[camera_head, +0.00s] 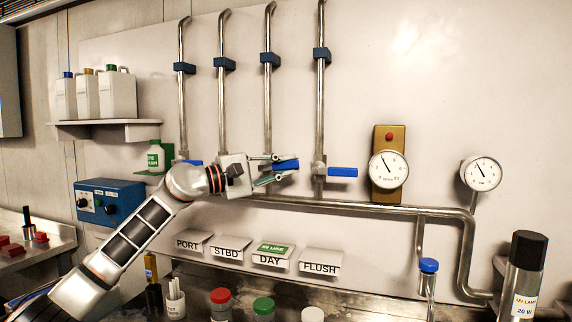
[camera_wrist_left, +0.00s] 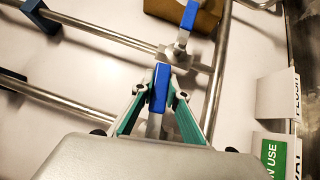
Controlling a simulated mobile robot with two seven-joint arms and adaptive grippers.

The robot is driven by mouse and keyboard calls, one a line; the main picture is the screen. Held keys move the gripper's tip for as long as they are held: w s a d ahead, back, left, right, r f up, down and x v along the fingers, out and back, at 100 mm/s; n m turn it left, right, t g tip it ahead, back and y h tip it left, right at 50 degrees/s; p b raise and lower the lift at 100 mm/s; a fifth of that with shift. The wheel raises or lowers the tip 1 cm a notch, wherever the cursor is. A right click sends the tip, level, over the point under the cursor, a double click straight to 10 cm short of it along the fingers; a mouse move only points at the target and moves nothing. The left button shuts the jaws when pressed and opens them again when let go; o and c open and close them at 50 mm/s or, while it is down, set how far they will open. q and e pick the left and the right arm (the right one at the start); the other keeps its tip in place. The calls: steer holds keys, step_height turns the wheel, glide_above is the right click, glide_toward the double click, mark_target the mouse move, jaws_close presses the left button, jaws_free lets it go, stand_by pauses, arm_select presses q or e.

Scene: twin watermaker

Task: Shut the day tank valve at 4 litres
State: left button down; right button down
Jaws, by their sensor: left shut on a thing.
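The day valve's blue lever (camera_head: 287,165) is on the third pipe from the left, above the DAY card (camera_head: 267,260), which has a green IN USE tag (camera_head: 273,248). The lever points right, roughly level. My left gripper (camera_head: 277,170) is shut on it; the wrist view shows the blue lever (camera_wrist_left: 160,88) between the two green-sided fingers (camera_wrist_left: 158,98). The gripper hides the day valve's body in the head view. My right gripper is not in view.
The flush valve's blue lever (camera_head: 342,172) is close on the right, pointing right. A dial gauge (camera_head: 389,169) on a brass plate and another gauge (camera_head: 481,173) are further right; their readings are too small to tell. Capped bottles (camera_head: 264,308) stand below.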

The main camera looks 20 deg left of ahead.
arm_select(q)
steer(key=shift+d+f+m+g+y, duration=0.1)
steer(key=shift+f+m+g+y, duration=0.35)
steer(key=shift+f+m, duration=0.3)
steer(key=c, duration=2)
jaws_free()
steer(key=shift+r, duration=0.1)
steer(key=shift+o, duration=0.2)
steer(key=v, duration=1.2)
steer(key=shift+s, duration=0.1)
